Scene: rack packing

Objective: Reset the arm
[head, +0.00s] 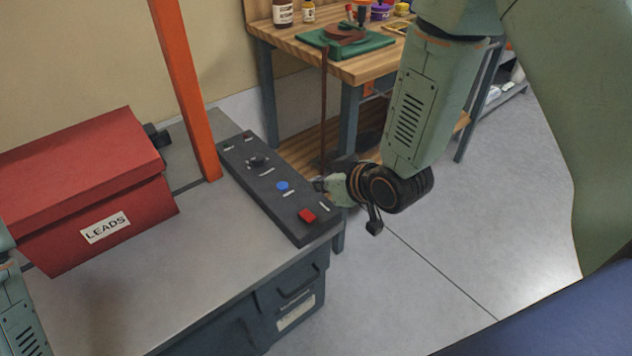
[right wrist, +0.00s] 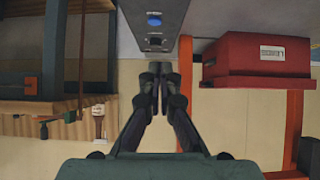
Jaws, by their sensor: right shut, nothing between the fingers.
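My right arm (head: 425,110) comes down from the upper right in the head view. Its gripper (head: 322,184) points left, close to the right edge of the dark control panel (head: 235,165). In the right wrist view the fingers of my right gripper (right wrist: 156,72) are together with nothing between them, and the panel (right wrist: 150,15) shows just beyond the tips. The panel carries a blue button (head: 282,185) and a red button (head: 307,215). Part of my left arm (head: 20,315) shows at the left edge; its gripper is out of view.
A red box labelled LEADS (head: 85,185) sits on the grey bench (head: 150,300), near an orange post (head: 185,90). A wooden table (head: 365,68) with bottles and a green tray (head: 375,44) stands behind. The floor (head: 430,290) at the right is clear.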

